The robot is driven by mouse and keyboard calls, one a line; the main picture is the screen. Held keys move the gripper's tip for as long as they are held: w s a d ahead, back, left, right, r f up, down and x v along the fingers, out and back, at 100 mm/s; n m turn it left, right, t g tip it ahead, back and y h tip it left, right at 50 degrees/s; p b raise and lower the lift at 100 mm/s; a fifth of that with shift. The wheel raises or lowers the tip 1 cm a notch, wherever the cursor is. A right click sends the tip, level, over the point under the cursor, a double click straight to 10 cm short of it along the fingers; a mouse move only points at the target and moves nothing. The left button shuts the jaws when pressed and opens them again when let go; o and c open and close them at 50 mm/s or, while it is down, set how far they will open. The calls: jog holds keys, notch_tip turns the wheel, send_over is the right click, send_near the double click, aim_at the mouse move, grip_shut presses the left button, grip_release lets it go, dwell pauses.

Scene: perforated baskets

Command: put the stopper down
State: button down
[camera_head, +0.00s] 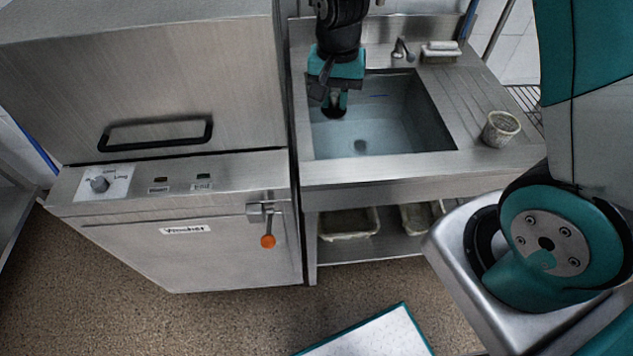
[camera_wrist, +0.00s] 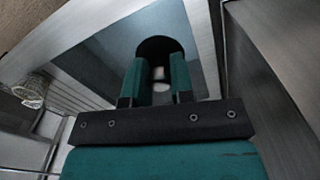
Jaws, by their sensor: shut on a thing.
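My gripper (camera_head: 335,98) is over the left part of the sink (camera_head: 405,135), pointing down. It is shut on the black, round stopper (camera_head: 333,112), which shows just below the fingertips. In the wrist view the two teal fingers of my gripper (camera_wrist: 158,68) stand a little apart, with the dark stopper (camera_wrist: 158,46) at their tips. The sink basin is blue-grey and has a drain (camera_head: 361,146) near its front. I cannot tell how high the stopper is above the basin floor.
A perforated basket (camera_head: 501,129) stands on the ridged drainboard right of the basin. A tap (camera_head: 402,50) and a white item (camera_head: 441,49) are at the back. A tall steel machine (camera_head: 185,80) stands close on the left. Trays (camera_head: 349,223) sit on the shelf below.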

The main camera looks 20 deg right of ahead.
aim_at(318, 172)
jog(key=s+a+r+m+b, duration=0.3)
jog(key=a+r+m+b, duration=0.1)
jog(key=r+m+b, duration=0.2)
jog(key=f, duration=1.9)
jog(key=shift+a+f, duration=0.25)
jog(key=shift+f, duration=0.05)
jog(key=shift+w, duration=0.1)
jog(key=shift+f, duration=0.2)
jog(key=c, duration=1)
grip_release()
jog(key=shift+r, duration=0.2)
